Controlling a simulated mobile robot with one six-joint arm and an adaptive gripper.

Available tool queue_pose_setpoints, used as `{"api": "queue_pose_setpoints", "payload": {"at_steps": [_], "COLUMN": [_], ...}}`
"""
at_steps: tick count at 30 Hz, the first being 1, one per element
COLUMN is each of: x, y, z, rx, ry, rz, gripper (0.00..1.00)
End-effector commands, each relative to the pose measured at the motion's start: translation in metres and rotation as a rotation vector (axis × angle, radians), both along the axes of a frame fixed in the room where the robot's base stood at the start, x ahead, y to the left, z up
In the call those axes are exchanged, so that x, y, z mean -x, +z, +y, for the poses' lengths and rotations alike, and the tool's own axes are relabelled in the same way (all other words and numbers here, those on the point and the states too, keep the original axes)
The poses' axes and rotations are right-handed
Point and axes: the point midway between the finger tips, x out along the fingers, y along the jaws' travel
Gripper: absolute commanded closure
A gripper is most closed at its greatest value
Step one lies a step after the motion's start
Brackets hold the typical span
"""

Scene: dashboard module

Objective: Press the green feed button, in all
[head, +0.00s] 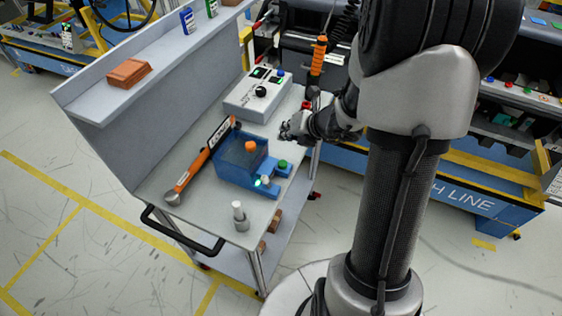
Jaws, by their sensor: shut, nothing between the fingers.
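A blue module (232,178) with a boxy, open-looking body stands on the grey cart top in the head view. A green button (283,163) sits on its low right end. A small pale-green lit spot (264,181) shows on the front step, and an orange knob (250,146) shows at the box. My gripper (285,131) is above and behind the green button in the picture, apart from it. Its fingers are small and dark here, shut and empty. Whether it is over the cart top or resting near it is hard to tell.
A grey control box (243,101) with a black knob stands behind the module. An orange-handled wrench (196,165) lies to the left. A metal cylinder (240,220) stands at the front. A raised shelf (100,92) holds a brown block (129,73). My arm covers the right side.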

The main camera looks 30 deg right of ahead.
Motion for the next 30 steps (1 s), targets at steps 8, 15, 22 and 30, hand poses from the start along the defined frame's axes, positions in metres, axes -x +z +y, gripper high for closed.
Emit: {"api": "queue_pose_setpoints", "payload": {"at_steps": [8,15,22,30], "x": [0.000,0.000,0.000,0.000], "y": [-0.007,-0.033,-0.067,-0.088], "z": [0.001,0.001,0.001,0.001], "rx": [0.001,0.002,0.002,0.002], "ry": [0.003,0.004,0.004,0.004], "rz": [0.000,0.000,0.000,0.000], "gripper": [1.00,1.00,1.00,1.00]}}
